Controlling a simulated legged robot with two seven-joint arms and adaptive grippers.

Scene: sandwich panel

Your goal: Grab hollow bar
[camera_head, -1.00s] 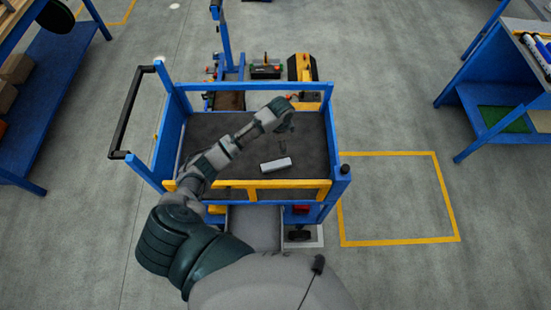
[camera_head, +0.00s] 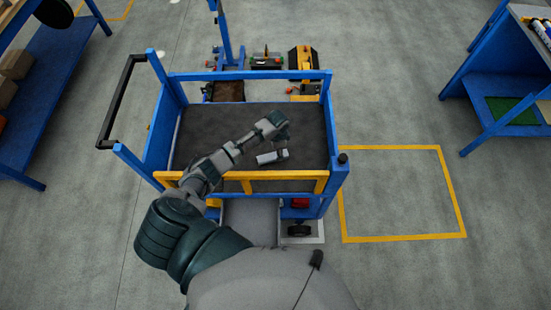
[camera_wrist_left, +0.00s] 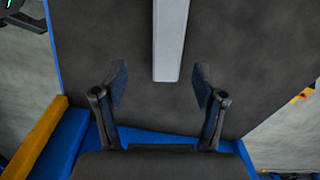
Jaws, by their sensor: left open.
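The hollow bar (camera_head: 267,158) is a short light grey bar lying on the dark bed of the blue cart (camera_head: 335,158), near its yellow front rail. The right gripper is not in view.
The cart has blue side walls, a yellow front rail (camera_head: 235,176) and a black handle (camera_head: 122,98) at left. Most of its dark bed is bare. Blue shelving stands at the far left and right. A yellow floor outline (camera_head: 440,190) at right is empty.

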